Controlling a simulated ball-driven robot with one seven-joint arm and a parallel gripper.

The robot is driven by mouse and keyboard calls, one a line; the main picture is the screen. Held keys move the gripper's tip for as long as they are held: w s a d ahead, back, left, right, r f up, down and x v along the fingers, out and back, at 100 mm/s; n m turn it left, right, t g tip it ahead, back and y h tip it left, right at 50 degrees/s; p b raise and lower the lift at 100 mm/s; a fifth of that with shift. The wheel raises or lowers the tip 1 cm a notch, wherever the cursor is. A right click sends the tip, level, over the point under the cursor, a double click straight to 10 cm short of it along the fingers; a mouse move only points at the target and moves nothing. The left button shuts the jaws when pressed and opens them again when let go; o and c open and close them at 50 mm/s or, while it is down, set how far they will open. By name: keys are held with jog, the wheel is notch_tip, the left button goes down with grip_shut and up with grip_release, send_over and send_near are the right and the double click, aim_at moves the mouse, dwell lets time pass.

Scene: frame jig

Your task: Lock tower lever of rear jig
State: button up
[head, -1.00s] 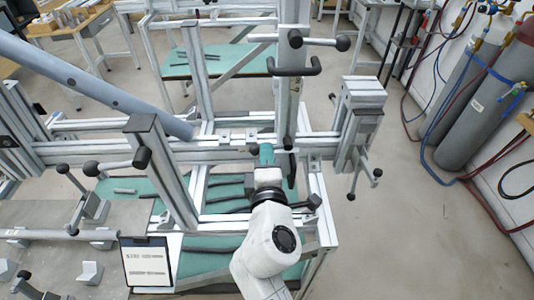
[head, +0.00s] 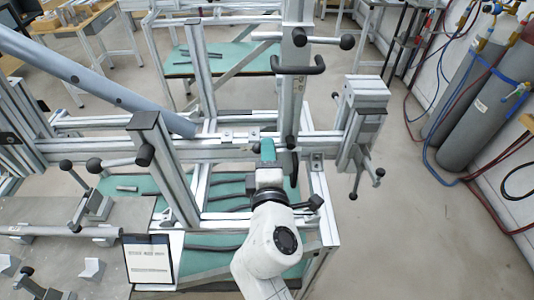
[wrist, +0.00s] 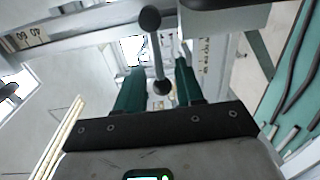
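The jig is a frame of pale metal profiles. Its upright tower post (head: 292,110) stands beyond my gripper and carries a bar lever (head: 322,43) with black ball knobs and a black U-shaped handle (head: 298,70). My gripper (head: 268,150) has green fingers and is at the cross rail (head: 225,150), left of the post's lower part. In the wrist view my gripper (wrist: 158,82) is open. A metal lever rod with two black ball knobs (wrist: 157,55) shows between and beyond its fingers. I cannot tell whether they touch it, or which head-view lever it is.
A grey tube (head: 95,82) slants in from the left. A clamp block (head: 362,125) is on the right end of the rail. A tablet (head: 147,260) stands at front left. Gas cylinders (head: 465,100) stand at the right wall, with open floor before them.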

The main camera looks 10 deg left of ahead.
jog(key=b+v, duration=0.1)
jog(key=v, duration=0.9)
jog(key=shift+s, duration=0.25)
jog(key=d+f+m+g+h, duration=0.1)
jog(key=d+f+m, duration=0.1)
jog(key=d, duration=0.3)
jog(key=w+d+f+m+g+h, duration=0.1)
jog(key=d+f+m+h, duration=0.1)
jog(key=d, duration=0.3)
jog(key=w+d+f+m+h, duration=0.1)
jog(key=d+f+m+h, duration=0.1)
jog(key=d+m, duration=0.2)
jog(key=shift+d+g, duration=0.4)
jog(key=shift+d, duration=0.1)
jog(key=s+d+f+m+g, duration=0.45)
jog(key=s+d+m, duration=0.25)
jog(key=d, duration=0.2)
jog(key=s+d+f+m+g, duration=0.4)
jog(key=s+d+f+m, duration=0.25)
jog(key=d, duration=0.35)
jog(key=s+f+g, duration=0.4)
jog(key=s+f, duration=0.1)
jog(key=s, duration=0.6)
jog(key=shift+d+f, duration=0.4)
jog(key=shift+m, duration=0.25)
